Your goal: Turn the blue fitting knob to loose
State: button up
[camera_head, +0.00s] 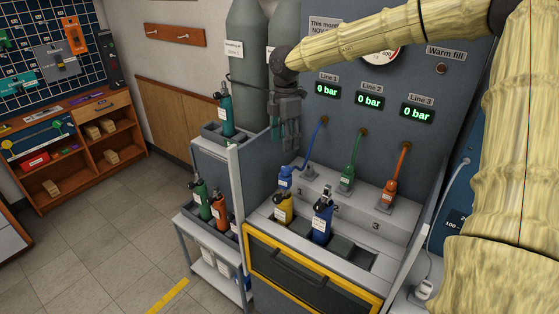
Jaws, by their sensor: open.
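The blue fitting (285,177) sits on the ledge at position 1, at the end of a blue hose (309,146) that comes from the panel under Line 1. Its knob is too small here to tell its setting. My gripper (287,145) points down from the end of my arm, open, with nothing seen between its fingers. In the picture it is just above the blue fitting and apart from it. I cannot tell the exact depth between them.
A green fitting (347,180) and an orange fitting (391,188) stand to the right on their hoses. A yellow bottle (283,209) and a blue bottle (321,226) stand upright in front. The Line 1 display (327,90) reads 0 bar. A grey side wall borders the bench's left.

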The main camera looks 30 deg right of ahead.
aim_at(285, 168)
notch_tip(285, 168, down, 8)
jog(key=shift+s+d+f+p, duration=0.1)
jog(key=shift+s+f+p, duration=0.05)
jog(key=shift+p, duration=0.9)
jog(key=shift+f, duration=0.85)
jog(key=c, duration=1.1)
